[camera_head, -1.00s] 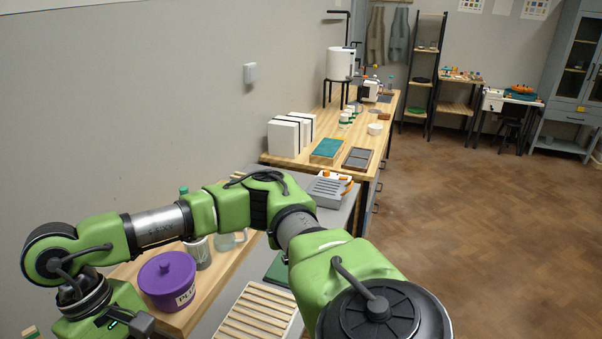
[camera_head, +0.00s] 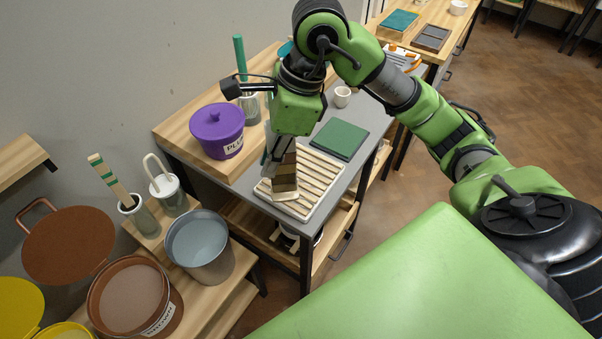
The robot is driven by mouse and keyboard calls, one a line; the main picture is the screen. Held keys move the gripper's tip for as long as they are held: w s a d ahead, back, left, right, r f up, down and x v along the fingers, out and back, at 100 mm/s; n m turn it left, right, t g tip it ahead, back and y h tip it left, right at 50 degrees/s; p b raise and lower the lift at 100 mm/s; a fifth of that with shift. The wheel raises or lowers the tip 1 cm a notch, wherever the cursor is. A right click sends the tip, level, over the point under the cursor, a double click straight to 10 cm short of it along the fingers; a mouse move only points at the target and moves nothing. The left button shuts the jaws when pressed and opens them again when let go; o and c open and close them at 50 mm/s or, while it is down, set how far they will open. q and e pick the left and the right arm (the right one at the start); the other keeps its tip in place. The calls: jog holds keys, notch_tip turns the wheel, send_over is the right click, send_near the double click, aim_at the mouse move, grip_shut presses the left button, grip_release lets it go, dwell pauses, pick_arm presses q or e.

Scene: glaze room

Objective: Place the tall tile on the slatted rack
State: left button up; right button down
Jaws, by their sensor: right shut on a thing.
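The slatted rack (camera_head: 319,179), pale wooden slats in a light frame, lies on the grey table top. My right gripper (camera_head: 282,158) comes down over the rack's left part, fingers pointing down, and is shut on the tall tile (camera_head: 285,179). The tile is brown with a lighter lower part and is held roughly upright at the rack's front left. The fingers partly hide it. I cannot tell whether its lower edge touches the slats. My left gripper is not in view.
A green board (camera_head: 340,139) lies just behind the rack, with a small white cup (camera_head: 342,97) beyond it. A purple lidded pot (camera_head: 217,130) stands to the left. A grey bucket (camera_head: 200,246) and a brown bucket (camera_head: 134,297) stand lower left. The rack's right part is bare.

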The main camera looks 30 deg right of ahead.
jog(key=m, duration=0.1)
jog(key=d+m+t, duration=0.1)
jog(key=m, duration=0.1)
jog(key=shift+w+d+r+m+h, duration=0.1)
jog(key=shift+w+r+m+h, duration=0.05)
jog(key=shift+w+m+h, duration=0.2)
jog(key=shift+w+d, duration=0.2)
jog(key=shift+d, duration=0.05)
jog(key=w+d+f+p, duration=0.5)
jog(key=w+d+f, duration=0.4)
jog(key=f, duration=0.4)
jog(key=shift+w+d, duration=0.2)
jog(key=shift+d, duration=0.05)
jog(key=c, duration=2.1)
grip_release()
jog(key=shift+f, duration=0.1)
jog(key=shift+c, duration=0.2)
jog(key=shift+o, duration=0.2)
